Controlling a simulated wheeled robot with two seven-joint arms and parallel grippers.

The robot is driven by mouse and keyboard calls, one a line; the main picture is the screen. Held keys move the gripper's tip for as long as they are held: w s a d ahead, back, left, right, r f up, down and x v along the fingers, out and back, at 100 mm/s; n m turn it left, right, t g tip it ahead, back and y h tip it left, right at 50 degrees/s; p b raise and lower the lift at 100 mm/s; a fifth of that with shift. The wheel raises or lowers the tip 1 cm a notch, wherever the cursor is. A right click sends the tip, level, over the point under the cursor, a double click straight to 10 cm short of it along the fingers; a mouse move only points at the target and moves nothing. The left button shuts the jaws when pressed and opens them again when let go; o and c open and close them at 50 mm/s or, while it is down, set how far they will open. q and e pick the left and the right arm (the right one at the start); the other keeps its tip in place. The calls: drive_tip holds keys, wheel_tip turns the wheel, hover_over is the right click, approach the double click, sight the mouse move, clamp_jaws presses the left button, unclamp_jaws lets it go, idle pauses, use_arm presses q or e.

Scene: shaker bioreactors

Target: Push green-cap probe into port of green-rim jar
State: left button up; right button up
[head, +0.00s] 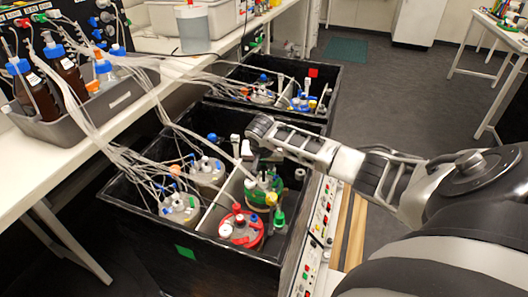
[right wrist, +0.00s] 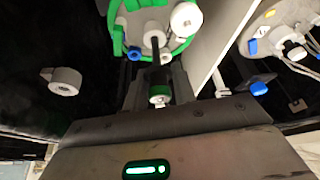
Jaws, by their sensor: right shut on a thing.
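The green-rim jar (head: 263,190) stands in the right compartment of the near black tub, behind the red-rim jar. My right gripper (head: 250,160) is above it, pointing down. In the right wrist view my right gripper (right wrist: 160,88) is shut on the green-cap probe (right wrist: 159,97), whose cap shows between the fingers. A dark shaft (right wrist: 155,47) lines up with the jar's white top fitting; I cannot tell how deep it sits. The green rim (right wrist: 118,38) shows at the top of that view. The probe is hidden in the head view. My left gripper is not in view.
The red-rim jar (head: 241,229) and a green-capped piece (head: 279,219) are nearby. Two more jars stand left of the pale divider (head: 218,205), with many tubes above them. A second tub (head: 325,75) stands behind. A bench with brown bottles (head: 62,68) runs along the left.

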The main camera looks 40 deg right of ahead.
sight(264, 176)
drive_tip(key=shift+f, duration=0.3)
idle(0.4)
drive_tip(key=shift+f+b, duration=0.45)
drive_tip(key=shift+f, duration=0.65)
idle(0.8)
drive_tip(key=shift+f, duration=0.2)
idle(0.5)
drive_tip(key=shift+f+b, duration=0.45)
drive_tip(key=shift+f, duration=0.55)
idle(0.8)
